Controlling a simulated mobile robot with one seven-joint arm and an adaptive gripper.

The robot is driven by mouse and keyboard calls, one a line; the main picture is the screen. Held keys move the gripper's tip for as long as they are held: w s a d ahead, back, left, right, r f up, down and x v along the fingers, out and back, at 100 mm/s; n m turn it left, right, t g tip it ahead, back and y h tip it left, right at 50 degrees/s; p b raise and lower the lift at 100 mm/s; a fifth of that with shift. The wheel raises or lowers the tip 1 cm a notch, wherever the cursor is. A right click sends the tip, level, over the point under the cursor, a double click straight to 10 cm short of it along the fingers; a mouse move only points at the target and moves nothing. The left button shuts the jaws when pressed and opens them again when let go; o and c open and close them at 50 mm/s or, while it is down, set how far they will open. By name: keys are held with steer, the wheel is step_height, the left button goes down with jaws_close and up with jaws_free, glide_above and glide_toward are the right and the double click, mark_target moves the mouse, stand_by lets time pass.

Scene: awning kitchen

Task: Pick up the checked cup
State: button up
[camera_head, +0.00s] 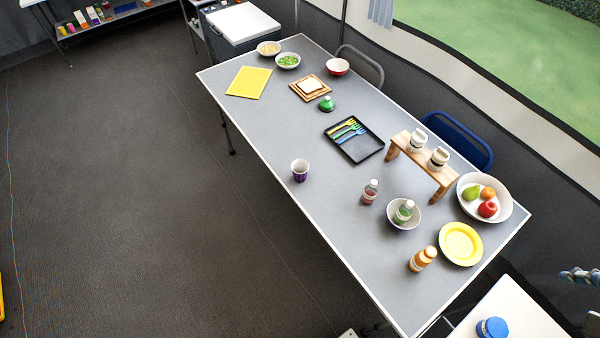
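A small cup (300,171), white above and purple below, stands upright near the left long edge of the grey table (262,120). It is the only clear cup shape on the table, but it is too small here to tell whether its pattern is checked. Nothing touches it. My gripper is not in view.
Near the cup are a black tray (372,151) of coloured cutlery, a red-brown bottle (369,193), and a bowl (391,217) holding a green bottle. Bare tabletop surrounds the cup; open floor (150,200) lies left of the table.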

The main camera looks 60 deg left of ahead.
mark_target(304, 162)
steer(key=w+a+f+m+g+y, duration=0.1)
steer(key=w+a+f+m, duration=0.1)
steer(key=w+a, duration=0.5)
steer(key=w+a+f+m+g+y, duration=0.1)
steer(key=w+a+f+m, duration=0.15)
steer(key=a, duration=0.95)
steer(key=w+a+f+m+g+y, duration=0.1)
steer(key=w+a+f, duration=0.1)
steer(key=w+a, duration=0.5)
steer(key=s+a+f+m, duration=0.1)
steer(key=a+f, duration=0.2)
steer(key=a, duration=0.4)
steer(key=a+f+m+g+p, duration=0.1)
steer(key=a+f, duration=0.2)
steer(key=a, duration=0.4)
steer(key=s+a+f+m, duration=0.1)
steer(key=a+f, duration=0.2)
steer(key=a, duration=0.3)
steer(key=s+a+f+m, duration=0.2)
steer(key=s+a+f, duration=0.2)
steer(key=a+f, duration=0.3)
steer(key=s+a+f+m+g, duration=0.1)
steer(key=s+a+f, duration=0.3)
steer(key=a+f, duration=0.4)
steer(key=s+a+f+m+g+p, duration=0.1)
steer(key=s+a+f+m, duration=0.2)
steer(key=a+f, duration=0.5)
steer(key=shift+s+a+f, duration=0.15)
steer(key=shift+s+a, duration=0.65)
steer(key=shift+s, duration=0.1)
